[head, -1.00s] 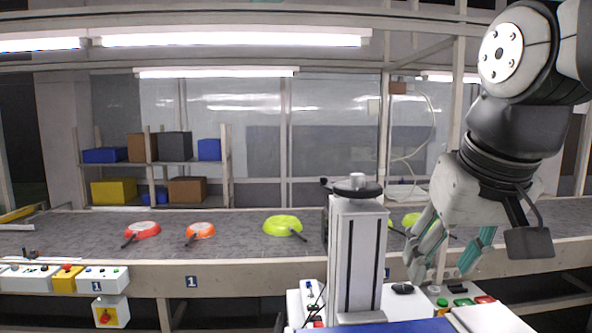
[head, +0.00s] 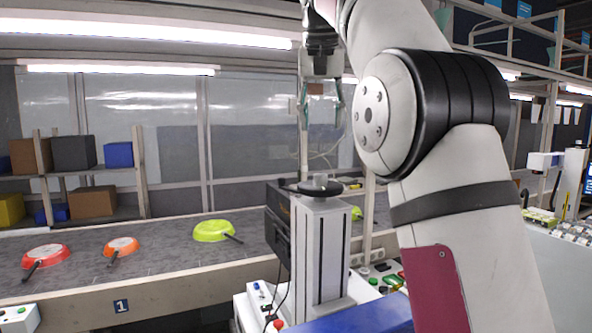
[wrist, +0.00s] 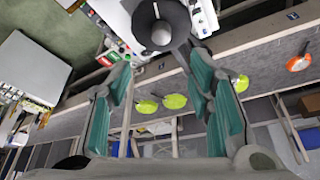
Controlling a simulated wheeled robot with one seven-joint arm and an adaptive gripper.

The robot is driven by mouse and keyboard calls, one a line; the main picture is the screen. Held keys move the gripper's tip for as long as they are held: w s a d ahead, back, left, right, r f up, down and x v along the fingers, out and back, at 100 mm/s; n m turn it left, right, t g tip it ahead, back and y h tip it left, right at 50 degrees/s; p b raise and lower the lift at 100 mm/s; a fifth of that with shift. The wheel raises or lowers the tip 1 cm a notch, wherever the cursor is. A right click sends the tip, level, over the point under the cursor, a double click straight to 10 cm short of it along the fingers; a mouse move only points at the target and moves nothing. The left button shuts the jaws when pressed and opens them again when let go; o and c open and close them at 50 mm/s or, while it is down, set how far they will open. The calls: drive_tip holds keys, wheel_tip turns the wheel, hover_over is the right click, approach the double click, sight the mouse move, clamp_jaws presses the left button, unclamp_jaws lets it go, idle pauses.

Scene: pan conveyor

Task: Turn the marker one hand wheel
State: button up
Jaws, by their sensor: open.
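The hand wheel (head: 320,187) is a black disc with a pale knob at its centre, on top of a grey upright column (head: 320,250). In the wrist view the wheel (wrist: 180,22) is at the top centre, partly cut off by the picture's edge. My gripper (head: 322,108) hangs above the wheel in the head view, fingers pointing down, apart from it. In the wrist view its teal-padded fingers (wrist: 160,66) are spread with nothing between them.
A dark box (head: 279,222) is beside the column. A grey conveyor (head: 170,238) behind carries red, orange and green pans. Button boxes (head: 380,280) and a blue surface (head: 355,318) surround the column's foot. A sign marked 1 (head: 121,306) is on the conveyor's side.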

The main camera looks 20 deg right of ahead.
sight(321, 174)
drive_tip(key=p+x, duration=0.1)
drive_tip(key=x, duration=1.3)
drive_tip(key=shift+w+r, duration=0.15)
drive_tip(key=shift+w, duration=0.05)
clamp_jaws()
